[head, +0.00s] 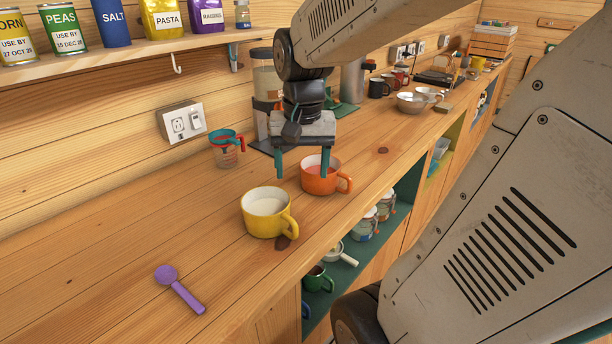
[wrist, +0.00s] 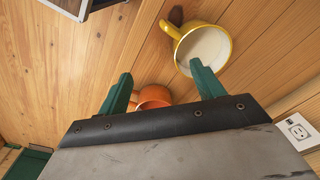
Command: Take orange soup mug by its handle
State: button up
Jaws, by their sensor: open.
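The orange soup mug (head: 316,187) stands upright on the wooden counter, with reddish content inside. Its handle (head: 346,184) points right in the head view. My gripper (head: 302,168) is open and empty, its teal fingers pointing down. The right finger overlaps the mug's rim in the head view; the left finger is left of the mug. I cannot tell whether a finger touches it. In the wrist view the orange mug (wrist: 153,96) shows between the fingers (wrist: 160,72), partly hidden by the gripper body.
A yellow mug (head: 265,215) with pale content stands close in front of the orange mug. A purple scoop (head: 180,288) lies nearer. The counter's front edge is just right of the mugs, with shelves below.

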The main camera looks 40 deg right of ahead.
jog(key=w+d+f+m, duration=0.3)
jog(key=d+m, duration=0.1)
jog(key=d, duration=0.6)
jog(key=m, duration=0.4)
send_over(344, 190)
notch_tip(344, 190, down, 4)
jog(key=r, duration=0.1)
jog(key=shift+g, duration=0.3)
notch_tip(344, 190, down, 8)
jog(key=shift+d+r, duration=0.1)
jog(key=shift+r, duration=0.05)
jog(key=shift+f, duration=0.5)
jog(key=c, duration=1.3)
